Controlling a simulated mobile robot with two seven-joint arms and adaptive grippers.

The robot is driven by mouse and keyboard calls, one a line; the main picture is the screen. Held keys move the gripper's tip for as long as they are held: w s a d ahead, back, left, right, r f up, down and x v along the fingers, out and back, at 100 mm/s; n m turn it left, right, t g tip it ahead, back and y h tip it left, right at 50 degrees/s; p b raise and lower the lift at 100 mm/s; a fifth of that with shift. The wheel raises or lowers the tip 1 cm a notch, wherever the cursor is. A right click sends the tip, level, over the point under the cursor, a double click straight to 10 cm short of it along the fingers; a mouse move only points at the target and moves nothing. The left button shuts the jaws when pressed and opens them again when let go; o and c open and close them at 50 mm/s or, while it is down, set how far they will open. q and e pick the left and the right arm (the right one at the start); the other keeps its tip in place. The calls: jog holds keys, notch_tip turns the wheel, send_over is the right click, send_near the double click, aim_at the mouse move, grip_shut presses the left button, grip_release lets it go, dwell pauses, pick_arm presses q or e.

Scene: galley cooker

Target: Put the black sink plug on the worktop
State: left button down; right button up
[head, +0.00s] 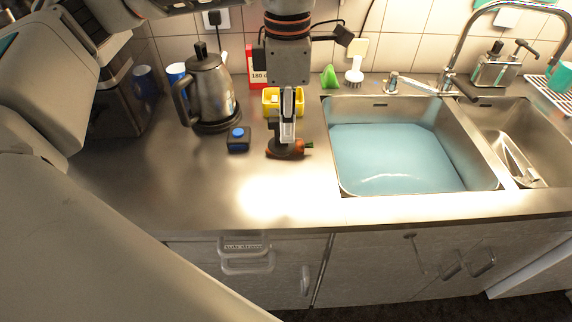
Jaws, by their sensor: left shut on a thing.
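The black sink plug (283,151) is at the tip of my left gripper (287,137), over the worktop (180,180) left of the sink. The gripper points down and is shut on the plug. The plug is small and dark here, and I cannot tell whether it touches the worktop. An orange-brown item with a green end (303,147) lies right by the plug and is partly hidden by it. My right gripper is not in view.
A black block with a blue button (238,140) and a kettle (208,90) stand to the left. The sink (488,178) to the right holds blue water. The front worktop strip is clear.

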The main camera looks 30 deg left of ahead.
pick_arm(q)
notch_tip(320, 180, down, 11)
jog(key=shift+f, duration=0.2)
dwell(0.3)
jog(key=shift+f, duration=0.2)
jog(key=c, duration=2)
grip_release()
jog(key=shift+c, duration=0.2)
notch_tip(320, 180, up, 11)
jog(key=shift+w+r, duration=0.1)
jog(key=shift+r, duration=0.6)
